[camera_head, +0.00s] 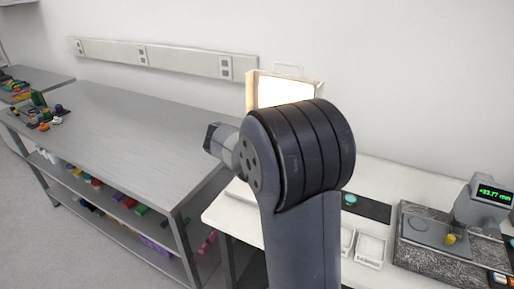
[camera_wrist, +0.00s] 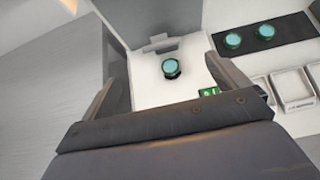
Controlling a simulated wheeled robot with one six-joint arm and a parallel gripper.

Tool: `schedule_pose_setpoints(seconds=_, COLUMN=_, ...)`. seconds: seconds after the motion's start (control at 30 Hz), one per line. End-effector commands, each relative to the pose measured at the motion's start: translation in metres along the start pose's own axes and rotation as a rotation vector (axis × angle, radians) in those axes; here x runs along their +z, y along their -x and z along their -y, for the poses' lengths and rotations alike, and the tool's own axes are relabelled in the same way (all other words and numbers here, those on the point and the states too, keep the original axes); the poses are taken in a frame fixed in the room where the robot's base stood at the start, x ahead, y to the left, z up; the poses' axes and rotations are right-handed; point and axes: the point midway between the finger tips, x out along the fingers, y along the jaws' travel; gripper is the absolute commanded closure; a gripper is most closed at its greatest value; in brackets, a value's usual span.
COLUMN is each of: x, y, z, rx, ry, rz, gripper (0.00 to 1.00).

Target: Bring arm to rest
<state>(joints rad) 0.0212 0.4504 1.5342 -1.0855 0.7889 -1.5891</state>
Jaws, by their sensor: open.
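My arm stands up in the middle of the head view, its large dark joint in front of the bench. My gripper is hidden or cannot be made out in that view. In the wrist view my gripper (camera_wrist: 163,62) has its two fingers spread wide apart, with nothing held between them. A round teal-topped piece (camera_wrist: 171,68) shows between the fingers on a white surface beyond them. I cannot tell how far below the fingers it is.
A lit white box (camera_head: 284,89) stands behind my arm. A granite-based gauge (camera_head: 425,240) with a green readout (camera_head: 494,195) is at right, near white trays (camera_head: 369,250). A dark mat (camera_wrist: 265,38) bears two teal discs. The grey bench (camera_head: 150,125) at left is mostly clear.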

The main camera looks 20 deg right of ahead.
Motion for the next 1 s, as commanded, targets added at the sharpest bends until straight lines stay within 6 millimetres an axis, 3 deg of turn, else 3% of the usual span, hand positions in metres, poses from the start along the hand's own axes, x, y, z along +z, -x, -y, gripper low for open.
schedule_pose_setpoints(seconds=0.27, x=0.000, y=-0.006, z=0.000, rx=-0.001, ry=0.001, rz=0.000, gripper=0.05)
schedule_pose_setpoints(seconds=0.8, x=0.000, y=-0.089, z=0.001, rx=-0.002, ry=0.001, rz=-0.002, gripper=0.05)
schedule_pose_setpoints(seconds=1.0, x=-0.001, y=-0.106, z=0.001, rx=-0.002, ry=0.000, rz=-0.002, gripper=0.05)
